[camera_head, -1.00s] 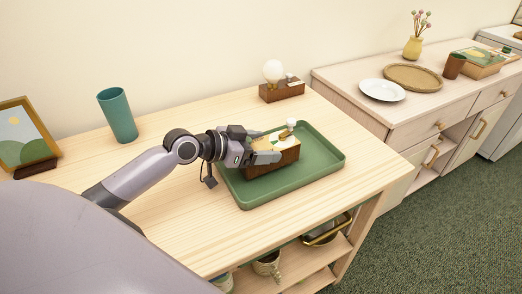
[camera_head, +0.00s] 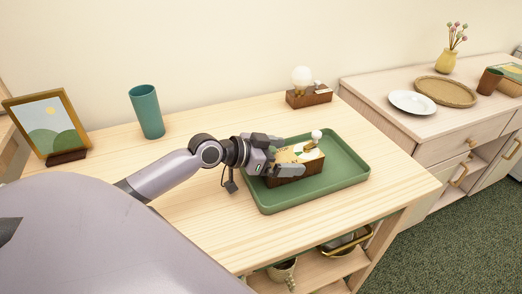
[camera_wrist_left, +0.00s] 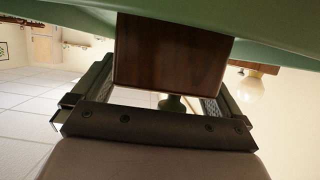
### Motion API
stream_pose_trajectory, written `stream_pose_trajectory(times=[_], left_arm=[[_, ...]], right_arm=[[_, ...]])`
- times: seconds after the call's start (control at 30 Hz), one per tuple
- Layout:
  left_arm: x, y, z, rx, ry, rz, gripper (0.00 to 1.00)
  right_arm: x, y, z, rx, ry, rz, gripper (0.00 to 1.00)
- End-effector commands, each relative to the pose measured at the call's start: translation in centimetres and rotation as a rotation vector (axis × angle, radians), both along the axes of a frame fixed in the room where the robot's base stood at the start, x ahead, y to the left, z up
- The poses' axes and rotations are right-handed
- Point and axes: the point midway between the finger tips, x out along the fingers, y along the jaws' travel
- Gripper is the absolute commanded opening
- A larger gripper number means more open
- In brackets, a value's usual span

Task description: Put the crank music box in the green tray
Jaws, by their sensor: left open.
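The crank music box (camera_head: 300,169), a dark wooden block with a light printed top and a white-knobbed crank, sits in the green tray (camera_head: 335,187) on the light wooden table. My left gripper (camera_head: 277,160) is open at the box's left end, its fingers overlapping that end in the head view. In the left wrist view the box's brown wooden face (camera_wrist_left: 170,55) shows between the spread fingers, with the green tray (camera_wrist_left: 65,14) along the top edge. Whether the fingers touch the box is unclear. My right gripper is not in view.
A wooden block with a round white bulb (camera_head: 309,97) stands behind the tray. A teal cup (camera_head: 147,112) and a framed picture (camera_head: 46,124) stand at the back left. A cabinet on the right holds a white plate (camera_head: 412,103) and a woven tray (camera_head: 446,91).

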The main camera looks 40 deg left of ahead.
Motion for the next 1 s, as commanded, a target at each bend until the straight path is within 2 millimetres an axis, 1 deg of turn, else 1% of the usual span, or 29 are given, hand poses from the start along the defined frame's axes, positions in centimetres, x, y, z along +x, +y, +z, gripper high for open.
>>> stream_pose_trajectory(times=[0.2, 0.4, 0.7, 1.0], left_arm=[[-2.6, 1.5, 1.0, 0.005, 0.004, -0.002, 1.00], [-4.7, 2.6, 2.0, 0.004, 0.005, -0.004, 1.00], [-7.1, 4.0, 3.2, 0.003, 0.003, -0.004, 1.00], [-8.7, 5.0, 4.0, 0.000, 0.003, -0.001, 1.00]], right_arm=[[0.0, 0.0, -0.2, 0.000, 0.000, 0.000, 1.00], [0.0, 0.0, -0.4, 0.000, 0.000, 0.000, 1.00], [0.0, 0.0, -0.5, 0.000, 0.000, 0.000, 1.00], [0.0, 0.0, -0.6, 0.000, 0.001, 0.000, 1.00]])
